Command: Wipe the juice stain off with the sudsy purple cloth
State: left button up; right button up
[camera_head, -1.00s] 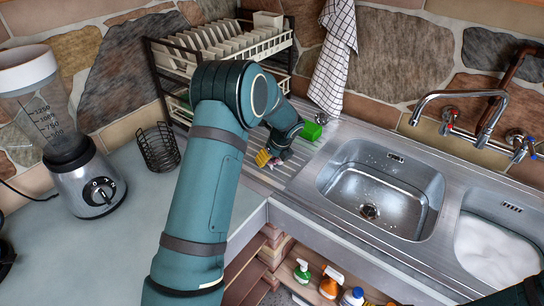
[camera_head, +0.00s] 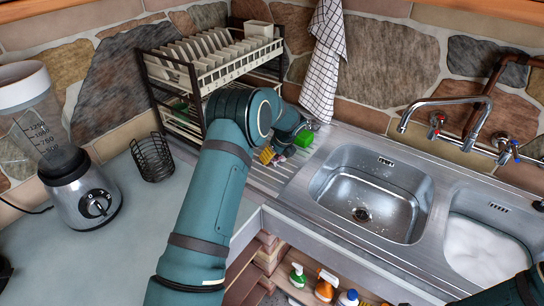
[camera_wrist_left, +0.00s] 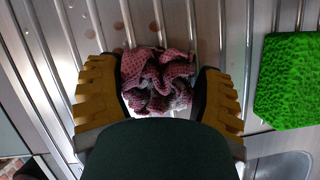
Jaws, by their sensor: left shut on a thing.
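My left gripper (camera_head: 270,157) is low over the ribbed steel drainboard (camera_head: 262,181), with its yellow fingers shut on the crumpled purple cloth. In the left wrist view the cloth (camera_wrist_left: 158,78) is pink-purple with paler, whitish patches, bunched between the two fingers (camera_wrist_left: 160,92) against the ribs. Several small brownish spots of the juice stain (camera_wrist_left: 120,26) show on the ribs just beyond the cloth. My arm hides much of the drainboard in the head view. My right gripper is out of view; only part of that arm shows at the lower right.
A green sponge (camera_head: 303,138) lies on the drainboard to the right of my left gripper, apart from it. A dish rack (camera_head: 215,70) stands behind. An empty sink basin (camera_head: 370,190) and a suds-filled one (camera_head: 480,250) are to the right. A checked towel (camera_head: 325,60) hangs behind.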

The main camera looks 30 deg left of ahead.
aim_at(259, 165)
pick_arm(q)
jog(key=shift+w+d+f, duration=0.1)
jog(key=shift+w, duration=0.5)
jog(key=shift+s+p, duration=0.3)
jog(key=shift+s, duration=1.3)
jog(key=shift+s+a, duration=0.15)
jog(key=shift+s, duration=0.9)
jog(key=shift+s+a, duration=0.15)
jog(key=shift+s, duration=0.9)
jog(key=shift+w+a+p, duration=0.1)
jog(key=shift+a+p, duration=0.2)
jog(key=shift+a, duration=0.8)
jog(key=shift+w+d+f+p, duration=0.1)
jog(key=shift+w+d+p, duration=0.1)
jog(key=shift+w, duration=0.85)
jog(key=shift+w+d+p, duration=0.1)
jog(key=shift+w+p, duration=0.05)
jog(key=shift+w, duration=0.85)
jog(key=shift+w+d, duration=0.1)
jog(key=shift+w, duration=1.55)
jog(key=shift+f, duration=0.1)
jog(key=shift+s+a+p, duration=0.2)
jog(key=shift+s+p, duration=0.1)
jog(key=shift+s, duration=1.65)
jog(key=shift+c, duration=0.2)
